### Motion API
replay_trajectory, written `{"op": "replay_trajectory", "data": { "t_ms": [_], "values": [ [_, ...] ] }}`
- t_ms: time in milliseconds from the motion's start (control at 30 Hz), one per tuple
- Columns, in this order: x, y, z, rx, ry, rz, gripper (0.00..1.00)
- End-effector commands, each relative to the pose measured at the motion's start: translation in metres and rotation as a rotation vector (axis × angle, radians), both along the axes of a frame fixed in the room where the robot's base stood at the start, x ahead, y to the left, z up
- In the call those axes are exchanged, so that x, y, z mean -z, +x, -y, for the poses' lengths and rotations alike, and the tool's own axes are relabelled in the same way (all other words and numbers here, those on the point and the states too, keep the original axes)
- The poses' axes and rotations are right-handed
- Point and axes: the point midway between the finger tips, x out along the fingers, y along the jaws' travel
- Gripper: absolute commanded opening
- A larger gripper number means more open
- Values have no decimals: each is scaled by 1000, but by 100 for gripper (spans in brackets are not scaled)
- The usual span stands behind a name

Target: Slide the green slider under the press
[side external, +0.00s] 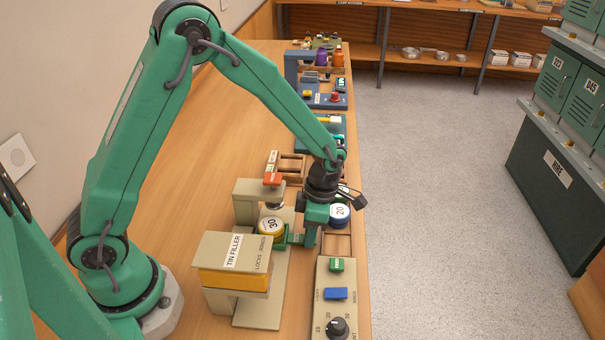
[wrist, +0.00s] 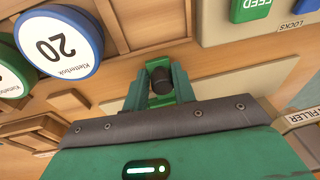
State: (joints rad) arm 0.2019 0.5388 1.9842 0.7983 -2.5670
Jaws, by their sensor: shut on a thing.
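My gripper (side external: 304,238) points down beside the tin filler (side external: 234,262). In the wrist view my gripper (wrist: 161,86) has its two green fingers shut on the dark knob of the green slider (wrist: 159,63). In the side view the green slider (side external: 280,241) shows only in part, left of my fingers. A yellow tin with a white lid marked 30 (side external: 270,227) sits at the slider's left end. The beige press (side external: 247,190), with an orange-red top, stands just behind this tin. I cannot tell how far the tin is under it.
A blue tin marked 20 (side external: 339,214) stands close behind my gripper, by a wooden rack; it also shows in the wrist view (wrist: 60,45). A control panel (side external: 322,309) with green and blue buttons and a dial lies in front. The table (side external: 177,200) is clear on the left.

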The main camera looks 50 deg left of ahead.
Motion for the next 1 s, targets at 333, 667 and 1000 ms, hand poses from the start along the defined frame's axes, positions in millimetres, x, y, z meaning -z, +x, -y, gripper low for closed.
{"op": "replay_trajectory", "data": {
  "t_ms": [333,667,1000],
  "values": [
    [0,13,-10,-1,-6,6,6],
    [0,22,-20,-2,-12,7,6],
    [0,33,-30,-3,-17,9,6]
  ]
}}
